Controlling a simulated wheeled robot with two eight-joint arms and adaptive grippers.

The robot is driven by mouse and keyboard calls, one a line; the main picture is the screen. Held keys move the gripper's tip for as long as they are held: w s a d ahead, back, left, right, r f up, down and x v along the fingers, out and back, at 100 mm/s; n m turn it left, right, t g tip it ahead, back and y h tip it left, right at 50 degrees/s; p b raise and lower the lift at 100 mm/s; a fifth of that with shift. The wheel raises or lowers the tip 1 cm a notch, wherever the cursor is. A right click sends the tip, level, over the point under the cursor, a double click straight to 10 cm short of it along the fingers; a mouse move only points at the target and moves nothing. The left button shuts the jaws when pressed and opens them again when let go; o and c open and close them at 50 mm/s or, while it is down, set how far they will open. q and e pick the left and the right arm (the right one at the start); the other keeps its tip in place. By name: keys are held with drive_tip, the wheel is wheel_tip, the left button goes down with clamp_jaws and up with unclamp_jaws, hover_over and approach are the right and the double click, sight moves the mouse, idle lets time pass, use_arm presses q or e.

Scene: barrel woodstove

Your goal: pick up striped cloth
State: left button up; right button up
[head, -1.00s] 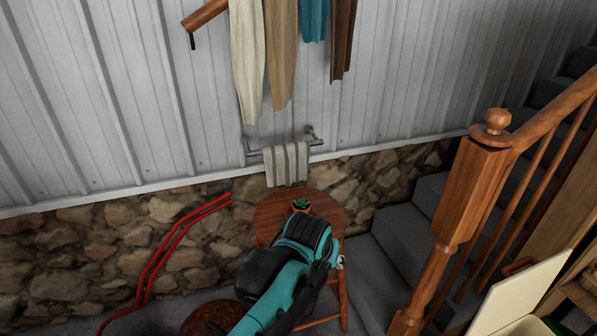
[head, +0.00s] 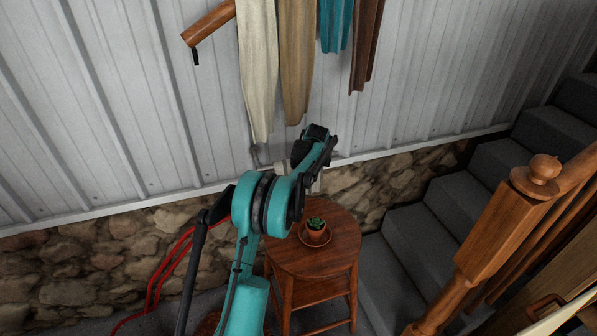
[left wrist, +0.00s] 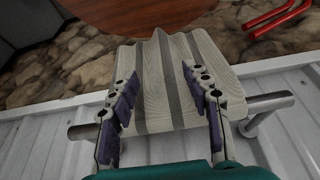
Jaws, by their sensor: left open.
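The striped cloth (left wrist: 152,62), pale with grey stripes, hangs over a metal rail (left wrist: 272,103) in the left wrist view. My left gripper (left wrist: 158,80) is open there, its two purple-padded fingers spread over the cloth's width. Cloth shows between the fingers and beyond both tips; I cannot tell whether they touch it. In the head view my left arm reaches to the wall and covers most of the cloth and rail. My left gripper's fingers are hidden there behind my wrist. My right gripper is in neither view.
A round wooden stool (head: 335,248) with a small potted plant (head: 316,228) stands below, beside my arm. Long garments (head: 258,80) hang above. A newel post (head: 505,225) and grey stairs (head: 425,230) are at the right. Red rails (head: 165,272) run at lower left.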

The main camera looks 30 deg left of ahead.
use_arm(q)
drive_tip(key=x, duration=0.2)
drive_tip(key=b+x, duration=0.1)
drive_tip(key=x, duration=0.1)
drive_tip(key=b+x, duration=0.1)
drive_tip(key=x, duration=0.2)
drive_tip(key=shift+s+d+f, duration=0.2)
drive_tip(key=shift+s, duration=0.15)
drive_tip(key=shift+r, duration=0.1)
drive_tip(key=c, duration=0.4)
clamp_jaws()
